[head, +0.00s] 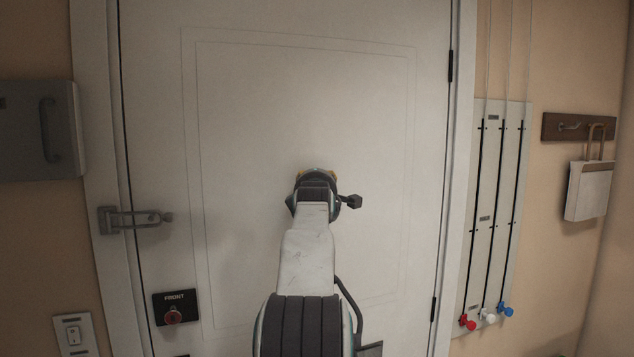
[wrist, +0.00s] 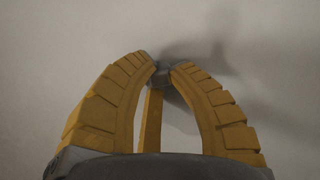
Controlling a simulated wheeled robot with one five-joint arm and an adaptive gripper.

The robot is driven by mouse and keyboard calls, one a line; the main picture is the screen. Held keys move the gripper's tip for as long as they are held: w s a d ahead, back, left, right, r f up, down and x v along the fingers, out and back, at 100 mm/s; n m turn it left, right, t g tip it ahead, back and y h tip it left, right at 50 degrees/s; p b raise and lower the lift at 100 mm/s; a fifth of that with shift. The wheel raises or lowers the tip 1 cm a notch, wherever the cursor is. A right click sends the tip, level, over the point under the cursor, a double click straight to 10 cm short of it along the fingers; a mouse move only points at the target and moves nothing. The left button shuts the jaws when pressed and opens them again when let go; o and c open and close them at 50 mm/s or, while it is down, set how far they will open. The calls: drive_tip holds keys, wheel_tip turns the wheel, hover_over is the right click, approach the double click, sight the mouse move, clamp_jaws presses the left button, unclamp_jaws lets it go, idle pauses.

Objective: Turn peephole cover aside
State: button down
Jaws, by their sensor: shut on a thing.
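The white door (head: 240,120) fills the middle of the head view. My gripper (head: 318,174) is at the door's face, mostly hidden behind my own wrist, with a little yellow showing. In the wrist view, my gripper's yellow fingers (wrist: 163,70) close together at their tips on a small grey piece, which I take to be the peephole cover (wrist: 162,79). Most of the cover is hidden by the fingertips, so I cannot tell how far it is turned. A yellow bar stands between the two fingers. The peephole itself is not clearly visible.
A latch (head: 135,218) and a panel marked FRONT with a red knob (head: 174,316) are at the left. A slider board (head: 495,210) with coloured knobs and a rack with a hanging white item (head: 588,190) are at the right. The door's upper face is clear.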

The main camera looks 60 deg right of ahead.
drive_tip(key=shift+w+a+r+m+y+p, duration=0.15)
drive_tip(key=shift+m+y+p, duration=0.15)
drive_tip(key=shift+m+p, duration=0.3)
drive_tip(key=shift+w+a+m+y+p, duration=0.15)
drive_tip(key=shift+m+y+p, duration=0.25)
drive_tip(key=shift+m, duration=0.35)
drive_tip(key=shift+w+a+r+m+y+p, duration=0.1)
drive_tip(key=shift+a+m+y+p, duration=0.1)
drive_tip(key=shift+m+p, duration=0.45)
drive_tip(key=c, duration=1.1)
unclamp_jaws()
drive_tip(key=shift+g, duration=0.3)
drive_tip(key=shift+c, duration=0.2)
drive_tip(key=v, duration=1.2)
drive_tip(key=shift+f, duration=0.2)
